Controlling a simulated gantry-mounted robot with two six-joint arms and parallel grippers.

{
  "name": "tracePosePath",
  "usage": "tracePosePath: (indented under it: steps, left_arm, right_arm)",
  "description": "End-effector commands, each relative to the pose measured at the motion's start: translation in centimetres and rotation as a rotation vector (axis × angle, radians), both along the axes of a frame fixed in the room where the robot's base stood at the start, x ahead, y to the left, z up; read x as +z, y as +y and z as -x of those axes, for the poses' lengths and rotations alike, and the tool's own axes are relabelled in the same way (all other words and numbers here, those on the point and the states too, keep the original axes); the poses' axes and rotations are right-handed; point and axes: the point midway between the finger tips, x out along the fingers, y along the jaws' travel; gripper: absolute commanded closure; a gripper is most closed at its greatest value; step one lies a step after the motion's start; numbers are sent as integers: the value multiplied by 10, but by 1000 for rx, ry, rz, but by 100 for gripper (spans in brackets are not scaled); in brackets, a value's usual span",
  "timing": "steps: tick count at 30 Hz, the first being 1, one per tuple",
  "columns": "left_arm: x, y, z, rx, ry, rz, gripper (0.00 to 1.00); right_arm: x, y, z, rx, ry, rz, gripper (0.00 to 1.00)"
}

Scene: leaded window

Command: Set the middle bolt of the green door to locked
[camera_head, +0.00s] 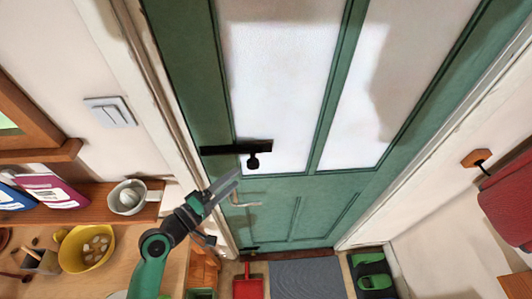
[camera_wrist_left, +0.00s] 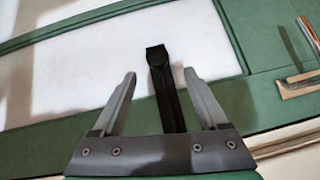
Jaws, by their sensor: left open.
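The green door (camera_head: 290,190) has white panes and fills the middle of the head view. Its black middle bolt (camera_head: 225,151) is a bar across the door's left part, with a round knob (camera_head: 253,162) hanging below it. My left gripper (camera_head: 238,175) is open just below the bolt. In the left wrist view the black bolt (camera_wrist_left: 163,62) shows between the two spread fingers of the gripper (camera_wrist_left: 160,74). I cannot tell whether they touch it. The bolt's lower end is partly hidden by the gripper. My right gripper is not in view.
A metal door handle (camera_head: 245,203) sits below the bolt, close to my left gripper; it also shows in the left wrist view (camera_wrist_left: 305,80). A shelf (camera_head: 85,215) with a mortar (camera_head: 127,198) and a yellow bowl (camera_head: 86,249) stand at the left.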

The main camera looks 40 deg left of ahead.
Motion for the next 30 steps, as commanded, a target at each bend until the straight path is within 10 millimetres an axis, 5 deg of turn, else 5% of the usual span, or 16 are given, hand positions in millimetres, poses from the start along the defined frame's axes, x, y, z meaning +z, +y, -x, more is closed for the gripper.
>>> tracePosePath:
  steps: [7,19,30]
  left_arm:
    - [2,-1,-21,-5,-2,-4,24]
    - [-6,-2,-103,-4,-3,-5,24]
    - [-8,-2,-117,-3,-3,-5,24]
  right_arm:
    - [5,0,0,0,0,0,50]
    - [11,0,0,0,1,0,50]
    - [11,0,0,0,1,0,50]
